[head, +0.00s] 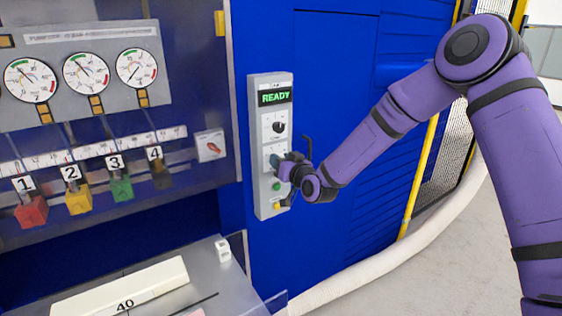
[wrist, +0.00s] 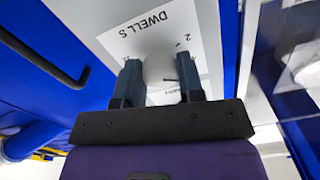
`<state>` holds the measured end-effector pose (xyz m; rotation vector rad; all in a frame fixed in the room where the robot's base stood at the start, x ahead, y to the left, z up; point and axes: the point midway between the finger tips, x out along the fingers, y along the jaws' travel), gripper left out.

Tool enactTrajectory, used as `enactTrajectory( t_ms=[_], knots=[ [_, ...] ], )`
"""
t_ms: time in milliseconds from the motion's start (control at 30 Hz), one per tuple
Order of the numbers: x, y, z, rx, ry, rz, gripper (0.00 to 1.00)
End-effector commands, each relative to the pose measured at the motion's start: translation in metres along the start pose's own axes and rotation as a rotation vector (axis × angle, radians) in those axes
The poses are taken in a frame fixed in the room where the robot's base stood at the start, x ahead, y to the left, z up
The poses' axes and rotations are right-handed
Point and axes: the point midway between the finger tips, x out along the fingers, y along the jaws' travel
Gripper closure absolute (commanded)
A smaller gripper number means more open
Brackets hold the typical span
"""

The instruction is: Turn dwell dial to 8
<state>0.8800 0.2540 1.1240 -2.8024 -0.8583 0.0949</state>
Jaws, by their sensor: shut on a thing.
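The dwell dial shows in the wrist view as a pale round knob (wrist: 160,70) on a white plate marked "DWELL S" (wrist: 125,32). A "2" shows on the plate's scale; the rest of the scale is largely hidden or too small to read. My gripper (wrist: 160,80) is shut on the knob, one finger on each side. In the head view my gripper (head: 280,161) is at the lower dial of the grey control panel (head: 264,202) and covers most of it. Where the dial points cannot be told.
Above the dwell dial are a black dial (head: 279,127) and a green "READY" display (head: 274,97). A green button (head: 276,187) and a yellow one (head: 277,205) sit below. Gauges and numbered coloured blocks are at left. A dark bent handle (head: 308,147) stands close right of my gripper.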

Motion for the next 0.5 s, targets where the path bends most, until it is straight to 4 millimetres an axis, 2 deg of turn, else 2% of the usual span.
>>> enactTrajectory(
  t_ms=[500],
  knots=[
    [0.0000,0.0012,-0.0005,0.458,0.002,0.002,0.88]
  ],
)
